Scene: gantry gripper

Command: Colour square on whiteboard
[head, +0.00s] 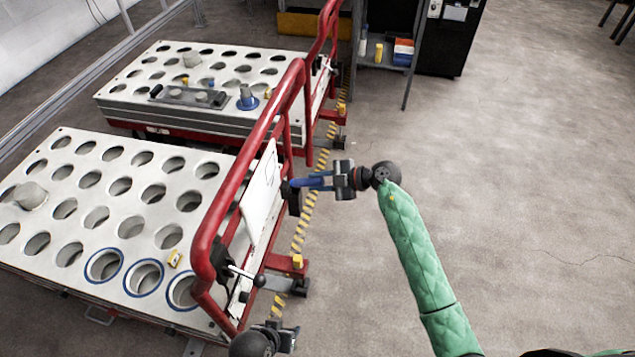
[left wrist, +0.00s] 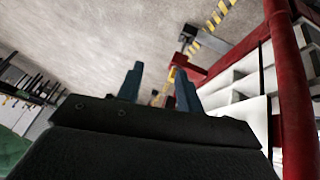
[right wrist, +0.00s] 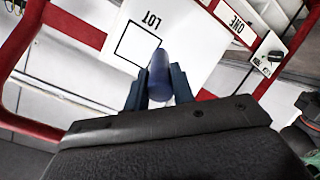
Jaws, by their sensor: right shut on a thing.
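The whiteboard (head: 261,200) hangs on the red railing of the near cart; it also shows in the right wrist view (right wrist: 195,50). It bears the word LOT and a black-outlined square (right wrist: 135,43) whose visible inside is white. My right gripper (head: 308,183) is shut on a blue marker (right wrist: 160,75), which points at the board by the square's edge. I cannot tell whether its tip touches.
The red railing (head: 250,150) runs close around the board. A lever with a black knob (head: 259,281) sticks out below it. A second cart (head: 130,95) with a blue item stands behind. A shelf (head: 385,50) is at the back. The floor at right is clear.

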